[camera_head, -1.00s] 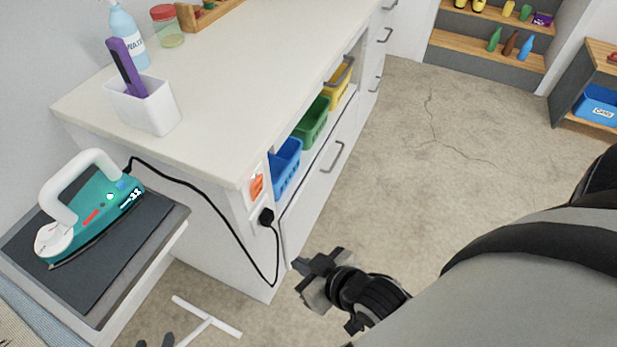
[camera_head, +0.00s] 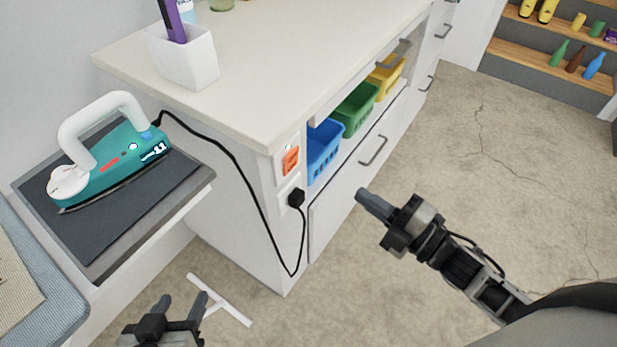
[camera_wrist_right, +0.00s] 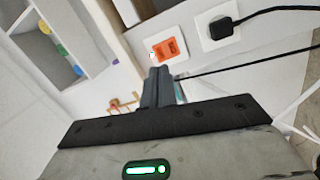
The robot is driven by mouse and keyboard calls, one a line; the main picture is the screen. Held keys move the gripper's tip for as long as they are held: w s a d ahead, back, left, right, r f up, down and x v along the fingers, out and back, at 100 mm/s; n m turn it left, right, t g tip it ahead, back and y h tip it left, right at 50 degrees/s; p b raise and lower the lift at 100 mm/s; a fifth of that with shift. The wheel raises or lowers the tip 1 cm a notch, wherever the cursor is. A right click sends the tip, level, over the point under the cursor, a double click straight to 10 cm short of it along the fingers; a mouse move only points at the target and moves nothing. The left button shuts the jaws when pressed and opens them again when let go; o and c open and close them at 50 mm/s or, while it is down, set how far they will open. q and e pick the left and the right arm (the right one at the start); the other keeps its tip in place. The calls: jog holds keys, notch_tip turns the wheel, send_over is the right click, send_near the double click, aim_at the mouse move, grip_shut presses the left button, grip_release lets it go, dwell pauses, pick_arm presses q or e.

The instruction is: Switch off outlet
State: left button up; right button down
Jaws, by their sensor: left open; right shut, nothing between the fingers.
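An orange rocker switch (camera_head: 290,160) sits in a white plate on the end face of the white counter, above a socket plate (camera_head: 285,190) that holds a black plug (camera_head: 296,197). The orange switch (camera_wrist_right: 168,48) also shows in the right wrist view, just beyond my fingertips, with the black plug (camera_wrist_right: 222,27) to its right. My right gripper (camera_head: 362,194) is shut and empty, to the right of the switch and apart from it in the head view. My left gripper (camera_head: 182,300) is open and empty, low at the bottom left.
A teal iron (camera_head: 115,165) stands on a dark board at the left, its black cord running to the plug. Blue (camera_head: 323,150), green (camera_head: 355,110) and yellow baskets sit in the counter's shelf. The floor to the right is clear.

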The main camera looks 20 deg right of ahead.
aim_at(295, 155)
pick_arm(q)
jog(key=shift+d+f, duration=0.1)
jog(key=shift+f, duration=0.05)
pick_arm(e)
jog(key=n+y, duration=0.1)
jog(key=n, duration=0.1)
jog(key=n+g+y, duration=0.1)
jog(key=n, duration=0.1)
jog(key=shift+s+d+r, duration=0.1)
jog(key=shift+s+d, duration=0.05)
jog(key=shift+s, duration=0.05)
jog(key=x, duration=0.6)
jog(key=p+x, duration=0.1)
jog(key=x, duration=0.5)
jog(key=shift+w+a+r, duration=0.25)
jog(key=shift+a, duration=0.05)
jog(key=shift+w+a, duration=0.4)
jog(key=shift+w, duration=0.1)
pick_arm(q)
jog(key=shift+w+r, duration=0.15)
jog(key=shift+r, duration=0.15)
